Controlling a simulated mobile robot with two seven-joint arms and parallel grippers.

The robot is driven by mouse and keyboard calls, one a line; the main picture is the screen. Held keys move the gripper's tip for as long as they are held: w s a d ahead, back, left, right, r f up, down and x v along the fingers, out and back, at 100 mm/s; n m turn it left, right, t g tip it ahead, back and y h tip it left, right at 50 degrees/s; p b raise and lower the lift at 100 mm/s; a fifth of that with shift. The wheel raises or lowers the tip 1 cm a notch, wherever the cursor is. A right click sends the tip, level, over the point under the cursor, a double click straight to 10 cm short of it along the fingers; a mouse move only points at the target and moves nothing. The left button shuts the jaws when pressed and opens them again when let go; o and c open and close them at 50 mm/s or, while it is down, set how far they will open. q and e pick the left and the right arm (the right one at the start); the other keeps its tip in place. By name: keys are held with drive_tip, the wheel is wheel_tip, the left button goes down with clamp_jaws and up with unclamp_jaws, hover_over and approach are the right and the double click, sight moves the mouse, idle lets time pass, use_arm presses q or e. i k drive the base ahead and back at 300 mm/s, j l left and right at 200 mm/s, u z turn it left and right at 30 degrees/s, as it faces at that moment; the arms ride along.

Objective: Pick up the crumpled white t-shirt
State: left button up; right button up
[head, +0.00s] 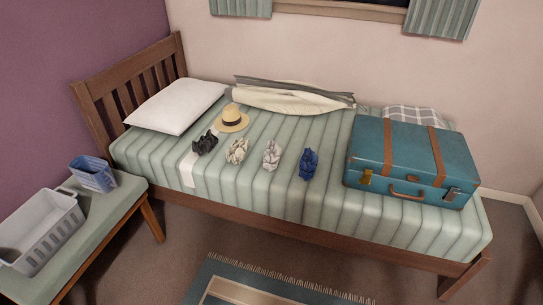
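Several small crumpled cloth bundles lie in a row on the striped green bed (335,205). The whitish, light grey bundle (271,155) looks most like the crumpled white t-shirt. It lies between a cream-beige bundle (238,151) on its left and a dark blue bundle (309,163) on its right, apart from both. A black bundle (205,142) lies at the left end of the row. Neither of my grippers shows in the head view.
A straw hat (233,119) and a rumpled cream blanket (290,97) lie behind the row. A closed teal suitcase (405,150) stands right, a white pillow (175,105) left. A bench (88,233) holds a grey basket (55,238) and blue bin (94,176). A rug (205,280) lies in front.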

sight(273, 154)
drive_tip(key=i+j+z, duration=0.2)
drive_tip(key=z, duration=1.1)
drive_tip(key=i+j+z, duration=0.1)
drive_tip(key=j+z, duration=0.25)
drive_tip(key=j, duration=0.15)
drive_tip(key=j+z, duration=0.3)
drive_tip(key=j, duration=0.15)
drive_tip(key=j+z, duration=0.25)
drive_tip(key=j, duration=1.35)
drive_tip(key=k+j, duration=0.1)
drive_tip(key=j, duration=0.35)
